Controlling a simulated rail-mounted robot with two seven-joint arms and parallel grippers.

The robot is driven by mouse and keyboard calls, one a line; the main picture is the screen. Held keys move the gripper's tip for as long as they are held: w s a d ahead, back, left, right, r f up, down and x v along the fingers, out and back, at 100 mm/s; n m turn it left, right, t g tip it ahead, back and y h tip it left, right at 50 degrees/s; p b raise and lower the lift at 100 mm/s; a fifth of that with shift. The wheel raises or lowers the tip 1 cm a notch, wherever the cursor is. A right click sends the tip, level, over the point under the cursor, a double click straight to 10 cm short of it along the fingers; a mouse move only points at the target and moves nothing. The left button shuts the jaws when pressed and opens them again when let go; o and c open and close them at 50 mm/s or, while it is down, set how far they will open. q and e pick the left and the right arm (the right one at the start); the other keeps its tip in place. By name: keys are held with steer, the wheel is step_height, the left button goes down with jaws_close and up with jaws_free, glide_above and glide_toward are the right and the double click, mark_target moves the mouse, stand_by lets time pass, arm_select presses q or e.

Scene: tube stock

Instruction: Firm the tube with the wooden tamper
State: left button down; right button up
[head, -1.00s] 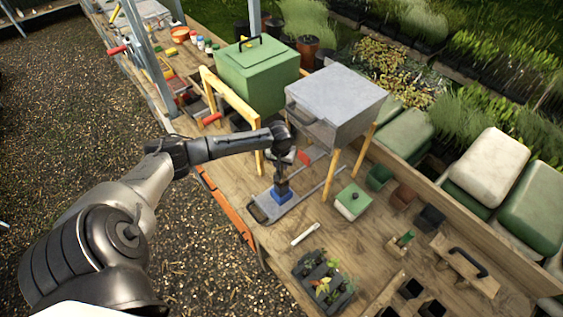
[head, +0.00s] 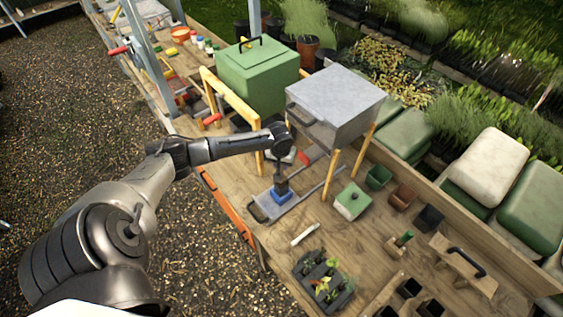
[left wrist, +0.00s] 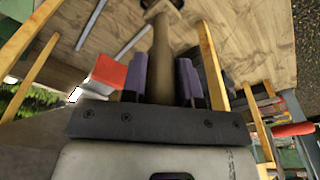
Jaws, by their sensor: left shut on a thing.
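My left gripper (head: 281,196) is low over a grey flat piece (head: 269,209) on the bench, in front of the metal hopper. In the left wrist view its two blue-purple fingers (left wrist: 162,82) are shut on a brown shaft (left wrist: 161,60). Black square tubes (head: 410,288) stand at the lower right, well apart from the gripper. My right gripper is not in view.
The grey hopper (head: 337,97) on wooden legs stands close behind the gripper. A green box (head: 258,75) is beyond it. A green-lidded tub (head: 352,201), a white strip (head: 304,234) and a dark seedling tray (head: 322,278) are nearby. Some bare bench lies between them.

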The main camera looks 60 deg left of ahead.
mark_target(282, 169)
arm_select(q)
steer(key=shift+f, duration=0.4)
stand_by(0.4)
steer(key=shift+f, duration=0.1)
steer(key=shift+f, duration=0.25)
stand_by(0.4)
steer(key=shift+f, duration=0.4)
steer(key=shift+f+b, duration=0.35)
steer(key=shift+f, duration=0.15)
steer(key=shift+f, duration=0.2)
stand_by(0.5)
steer(key=shift+f+p, duration=0.2)
steer(key=shift+p, duration=0.3)
stand_by(0.4)
